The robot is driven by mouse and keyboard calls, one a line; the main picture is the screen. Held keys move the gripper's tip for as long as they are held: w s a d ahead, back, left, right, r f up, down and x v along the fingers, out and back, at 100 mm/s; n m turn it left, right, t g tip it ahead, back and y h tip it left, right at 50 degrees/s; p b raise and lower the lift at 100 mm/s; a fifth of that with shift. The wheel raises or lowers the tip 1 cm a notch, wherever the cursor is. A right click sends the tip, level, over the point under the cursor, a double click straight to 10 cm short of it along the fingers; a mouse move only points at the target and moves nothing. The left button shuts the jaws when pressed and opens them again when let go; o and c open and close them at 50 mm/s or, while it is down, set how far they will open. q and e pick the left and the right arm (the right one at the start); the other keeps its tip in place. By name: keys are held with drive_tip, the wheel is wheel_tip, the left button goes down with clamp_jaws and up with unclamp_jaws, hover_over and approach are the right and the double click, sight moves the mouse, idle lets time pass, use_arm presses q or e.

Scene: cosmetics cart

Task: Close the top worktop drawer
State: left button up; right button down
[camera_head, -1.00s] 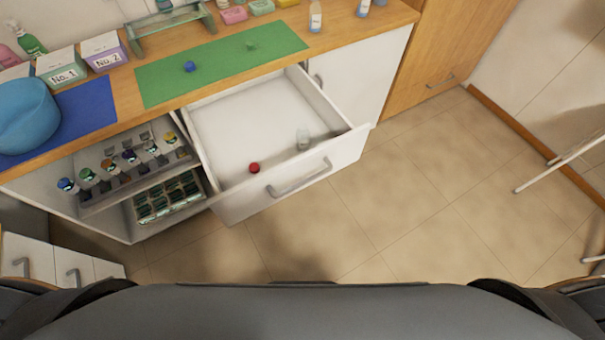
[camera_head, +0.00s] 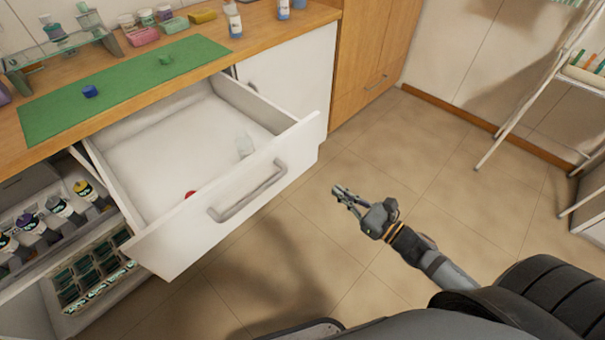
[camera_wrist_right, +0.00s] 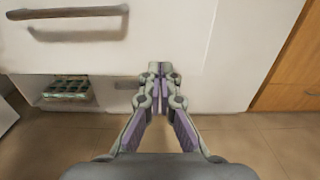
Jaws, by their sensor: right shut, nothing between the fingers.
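The top worktop drawer (camera_head: 276,176) is pulled out from under the wooden worktop, with a grey bar handle (camera_head: 248,192) on its white front. Inside it are a small red item (camera_head: 190,194) and a clear glass item (camera_head: 244,146). My right gripper (camera_head: 338,190) is shut and empty, out in front of the drawer and to the right of its handle. In the right wrist view, the gripper (camera_wrist_right: 160,68) points at the white drawer front (camera_wrist_right: 180,30), with the handle (camera_wrist_right: 70,12) at upper left. I cannot tell whether it touches. My left gripper is not in view.
The wooden worktop (camera_head: 195,38) carries a green mat (camera_head: 125,88), a blue item (camera_head: 90,91) and bottles. An open shelf compartment with several vials (camera_head: 35,224) lies left of the drawer. A white rack (camera_head: 530,95) stands at right. The floor (camera_head: 400,150) between is clear.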

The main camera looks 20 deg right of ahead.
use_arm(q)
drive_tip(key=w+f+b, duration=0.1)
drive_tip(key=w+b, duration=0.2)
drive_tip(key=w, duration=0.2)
use_arm(e)
drive_tip(key=p, duration=0.3)
approach(295, 159)
drive_tip(key=x, duration=0.6)
drive_tip(key=shift+a+r+p, duration=0.1)
drive_tip(key=shift+r+p, duration=0.1)
drive_tip(key=shift+p, duration=0.2)
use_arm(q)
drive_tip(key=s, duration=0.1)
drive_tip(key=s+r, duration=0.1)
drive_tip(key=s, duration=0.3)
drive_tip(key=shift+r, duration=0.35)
use_arm(e)
drive_tip(key=shift+w+a+f, duration=0.1)
drive_tip(key=shift+w+a, duration=0.15)
drive_tip(key=shift+w, duration=0.1)
